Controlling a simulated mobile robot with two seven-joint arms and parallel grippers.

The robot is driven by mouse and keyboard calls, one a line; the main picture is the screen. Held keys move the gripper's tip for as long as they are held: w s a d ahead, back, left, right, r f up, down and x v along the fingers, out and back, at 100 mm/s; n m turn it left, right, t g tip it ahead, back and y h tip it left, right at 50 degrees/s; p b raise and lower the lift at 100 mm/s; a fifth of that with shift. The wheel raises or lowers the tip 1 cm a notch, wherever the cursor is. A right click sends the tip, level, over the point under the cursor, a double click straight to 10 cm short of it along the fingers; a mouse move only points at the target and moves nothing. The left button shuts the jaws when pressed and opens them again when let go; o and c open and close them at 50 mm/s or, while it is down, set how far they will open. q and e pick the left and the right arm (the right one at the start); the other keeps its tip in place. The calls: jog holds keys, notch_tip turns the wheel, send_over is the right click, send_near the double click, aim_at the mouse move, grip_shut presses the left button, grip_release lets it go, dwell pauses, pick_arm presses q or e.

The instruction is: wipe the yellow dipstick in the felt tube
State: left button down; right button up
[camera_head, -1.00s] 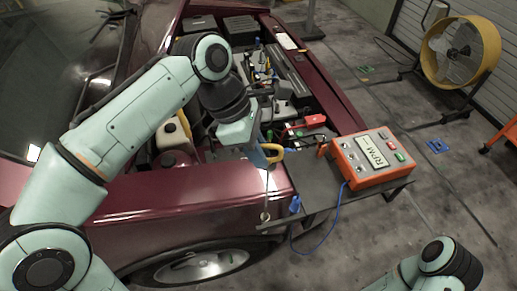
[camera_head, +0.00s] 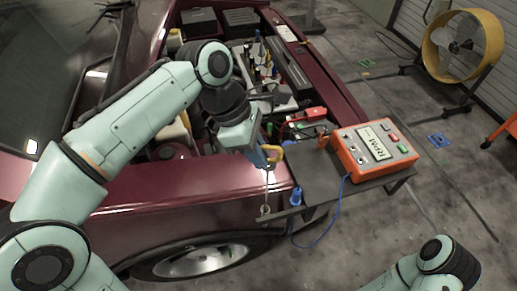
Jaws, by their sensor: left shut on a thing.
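The yellow dipstick handle (camera_head: 274,153) is at the tip of my left gripper (camera_head: 262,155), which is shut on it above the car's front fender. A thin rod hangs from the handle, close to upright, toward the near left corner of the dark side tray. A small ring (camera_head: 264,210) shows at its lower end; I cannot tell whether it belongs to the rod or the tray. A small blue piece (camera_head: 296,195) stands at the tray's left edge; I cannot tell whether it is the felt tube. My right arm shows at the bottom right, its gripper out of view.
The dark tray (camera_head: 310,180) carries an orange RPM box (camera_head: 373,150) with a blue cable hanging below. The open engine bay (camera_head: 270,80) is crowded. The maroon fender (camera_head: 170,195) lies under my left arm. A yellow fan (camera_head: 463,45) stands at the back right.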

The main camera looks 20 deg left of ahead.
pick_arm(q)
jog(key=shift+f, duration=0.1)
dwell(0.3)
notch_tip(320, 180, down, 7)
jog(key=b, duration=0.4)
jog(key=shift+r, duration=0.2)
pick_arm(e)
jog(key=f, duration=0.1)
jog(key=s+f, duration=0.1)
jog(key=f, duration=0.2)
jog(key=shift+s+f, duration=0.15)
jog(key=shift+s, duration=0.25)
pick_arm(q)
jog(key=shift+s+a, duration=0.1)
